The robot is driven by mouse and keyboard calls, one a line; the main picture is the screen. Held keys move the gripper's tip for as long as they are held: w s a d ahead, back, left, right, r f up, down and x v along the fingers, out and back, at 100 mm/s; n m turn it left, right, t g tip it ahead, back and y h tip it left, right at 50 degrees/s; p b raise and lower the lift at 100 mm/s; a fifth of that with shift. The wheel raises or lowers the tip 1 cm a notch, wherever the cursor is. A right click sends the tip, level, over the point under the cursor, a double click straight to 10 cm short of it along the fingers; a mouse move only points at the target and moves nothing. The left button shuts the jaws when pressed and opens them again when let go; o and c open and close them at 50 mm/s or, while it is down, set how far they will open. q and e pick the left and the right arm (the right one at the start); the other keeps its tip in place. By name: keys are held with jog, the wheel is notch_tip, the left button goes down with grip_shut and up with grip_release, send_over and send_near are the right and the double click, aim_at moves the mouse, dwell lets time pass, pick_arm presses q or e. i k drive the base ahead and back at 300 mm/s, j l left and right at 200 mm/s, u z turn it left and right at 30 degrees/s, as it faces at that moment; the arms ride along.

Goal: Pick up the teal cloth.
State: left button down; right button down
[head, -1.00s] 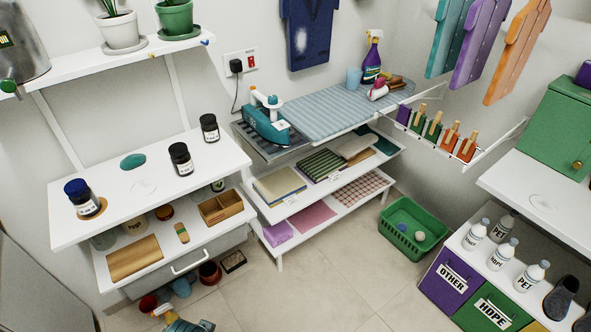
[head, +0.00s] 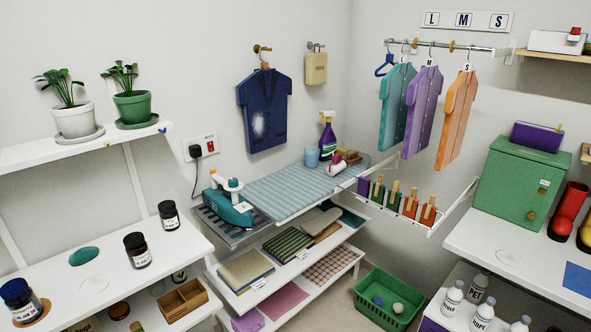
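A dark teal folded piece (head: 348,216), which looks like cloth, lies at the right end of the upper rack shelf (head: 292,272) under the ironing board. The board's edge and the rail beside it partly cover it. A flat teal oval (head: 84,256) lies on the white left counter between dark jars; I cannot tell whether it is cloth. Neither of my grippers shows in the head view.
A rail with clothes-pegged coloured pockets (head: 409,207) juts out right of the rack. A green basket (head: 388,300) stands on the floor.

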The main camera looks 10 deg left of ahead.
aim_at(82, 256)
jog(key=u, duration=1.55)
jog(key=i+l+z, duration=0.15)
jog(key=l, duration=0.25)
jog(key=i+l+z, duration=0.15)
jog(key=l, duration=0.25)
